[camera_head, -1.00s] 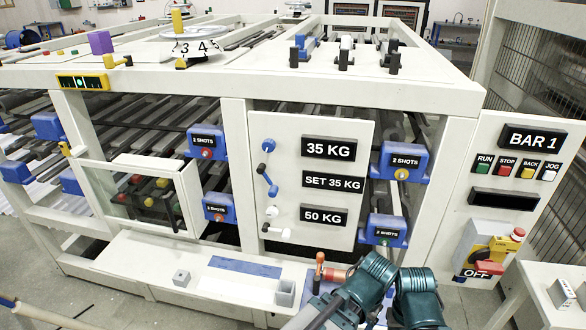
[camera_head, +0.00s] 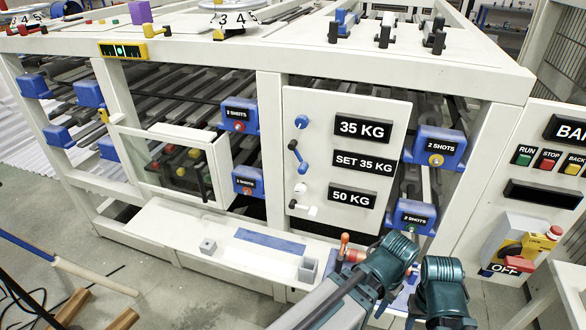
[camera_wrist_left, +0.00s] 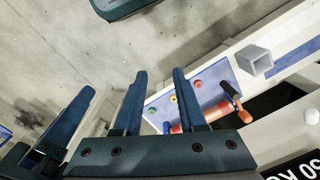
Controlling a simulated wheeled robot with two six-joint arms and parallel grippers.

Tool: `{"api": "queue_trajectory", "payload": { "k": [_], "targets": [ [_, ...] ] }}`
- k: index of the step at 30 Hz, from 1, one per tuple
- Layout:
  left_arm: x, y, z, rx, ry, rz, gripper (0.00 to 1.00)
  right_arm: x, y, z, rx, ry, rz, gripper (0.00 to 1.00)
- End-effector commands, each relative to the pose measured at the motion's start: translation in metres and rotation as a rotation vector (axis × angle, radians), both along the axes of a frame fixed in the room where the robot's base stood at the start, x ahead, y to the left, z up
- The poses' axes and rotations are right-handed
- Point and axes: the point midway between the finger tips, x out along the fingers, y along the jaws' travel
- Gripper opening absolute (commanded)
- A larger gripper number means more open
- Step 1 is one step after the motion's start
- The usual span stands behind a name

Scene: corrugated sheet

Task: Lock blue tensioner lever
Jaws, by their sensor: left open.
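A blue lever (camera_head: 346,22) stands on the machine's top beam, beside a white lever (camera_head: 384,36) and a black lever (camera_head: 434,36). Another blue link (camera_head: 300,160) with knobs is on the white panel, left of the 35 KG labels. I cannot tell which is the tensioner lever. My arms end low in front of the machine, below both; in the head view the fingers are hidden. In the left wrist view my left gripper (camera_wrist_left: 160,100) is open and empty, its fingers apart. Dark fingers at its left (camera_wrist_left: 75,120) seem to be my right gripper.
An orange-handled tool (camera_head: 345,245) lies at the front shelf (camera_head: 180,228) near my arms. The shelf also bears small grey square tubes (camera_head: 307,270). The control panel (camera_head: 545,190) stands at the right. The floor at front left holds brown tubes (camera_head: 70,310).

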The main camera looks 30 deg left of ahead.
Motion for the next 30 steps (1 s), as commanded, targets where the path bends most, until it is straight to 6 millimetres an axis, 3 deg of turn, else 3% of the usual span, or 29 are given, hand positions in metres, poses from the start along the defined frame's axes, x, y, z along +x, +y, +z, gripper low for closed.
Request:
{"api": "queue_trajectory", "payload": {
  "k": [1,6,11,17,23,30],
  "targets": [
    [0.009,0.003,-0.011,-0.039,0.007,0.038,0.3,0.0,0.0,-0.011,0.0,0.0,0.0,0.5],
    [0.041,0.014,-0.032,-0.241,0.032,0.203,0.0,0.0,0.0,-0.036,0.0,0.0,0.0,0.5],
    [0.077,0.035,-0.041,-0.454,0.032,0.37,0.0,0.0,0.0,-0.059,0.0,0.0,0.0,0.5],
    [0.123,0.079,-0.039,-0.724,-0.004,0.57,0.0,0.0,0.0,-0.088,0.0,0.0,0.0,0.5],
    [0.164,0.147,-0.026,-0.997,-0.082,0.754,0.0,0.0,0.0,-0.117,0.0,0.0,0.001,0.5],
    [0.191,0.261,0.001,-1.326,-0.229,0.943,0.0,0.0,0.0,-0.151,0.0,0.0,0.001,0.5]
  ]
}}
